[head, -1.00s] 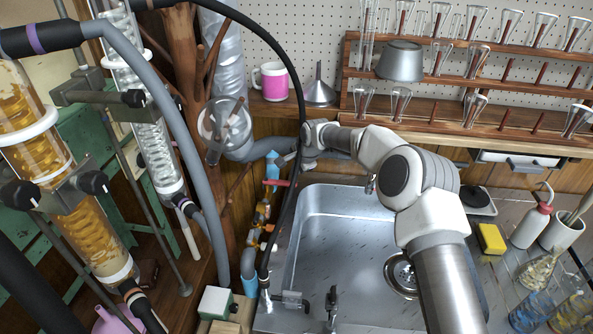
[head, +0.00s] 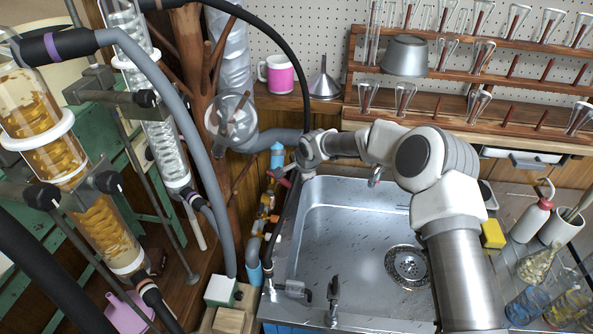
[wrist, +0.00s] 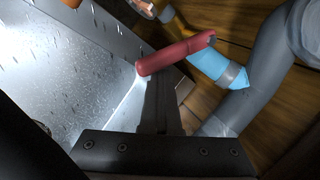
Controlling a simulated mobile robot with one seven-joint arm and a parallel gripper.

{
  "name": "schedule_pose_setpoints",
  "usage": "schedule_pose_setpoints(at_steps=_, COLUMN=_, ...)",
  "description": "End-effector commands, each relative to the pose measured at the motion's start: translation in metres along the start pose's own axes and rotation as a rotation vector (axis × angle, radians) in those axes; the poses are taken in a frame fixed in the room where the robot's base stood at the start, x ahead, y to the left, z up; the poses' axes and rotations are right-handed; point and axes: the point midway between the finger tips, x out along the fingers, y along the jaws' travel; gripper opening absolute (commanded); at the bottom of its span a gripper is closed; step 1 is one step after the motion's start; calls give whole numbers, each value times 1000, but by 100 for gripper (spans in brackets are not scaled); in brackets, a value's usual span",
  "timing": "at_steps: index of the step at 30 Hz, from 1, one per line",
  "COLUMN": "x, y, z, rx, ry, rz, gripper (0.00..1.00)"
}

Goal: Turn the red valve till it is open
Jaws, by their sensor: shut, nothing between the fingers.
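The red valve handle (head: 281,179) sits on the pipework at the left rim of the sink, just below a light-blue pipe piece (head: 277,155). In the wrist view the red handle (wrist: 175,54) lies slanted, one end by the blue piece (wrist: 208,61) and its free end toward the sink. My gripper (head: 293,172) is shut and empty, right beside the handle in the head view. In the wrist view its dark fingers (wrist: 160,100) point toward the handle's free end. I cannot tell whether they touch it.
The steel sink (head: 345,250) lies right of the valve, with a tap (head: 333,300) at its front. A black hose (head: 290,50) arcs close by my gripper. Glass columns (head: 65,150) and a wooden trunk (head: 190,100) stand left. A glassware rack (head: 440,105) is behind.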

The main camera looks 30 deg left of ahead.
Motion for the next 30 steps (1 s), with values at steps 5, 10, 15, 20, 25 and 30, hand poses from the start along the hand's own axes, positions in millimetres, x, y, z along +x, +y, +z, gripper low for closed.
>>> schedule_pose_setpoints(at_steps=5, x=0, y=8, z=15, rx=-4, ry=-1, rz=1, gripper=0)
schedule_pose_setpoints(at_steps=10, x=-2, y=11, z=27, rx=-3, ry=0, rz=-1, gripper=0)
schedule_pose_setpoints(at_steps=15, x=-3, y=14, z=41, rx=-2, ry=-1, rz=0, gripper=0)
schedule_pose_setpoints(at_steps=20, x=-3, y=14, z=54, rx=-3, ry=-1, rz=0, gripper=0)
schedule_pose_setpoints(at_steps=25, x=-3, y=11, z=67, rx=-3, ry=-1, rz=-1, gripper=0)
schedule_pose_setpoints(at_steps=30, x=-6, y=9, z=69, rx=-1, ry=-2, rz=0, gripper=0)
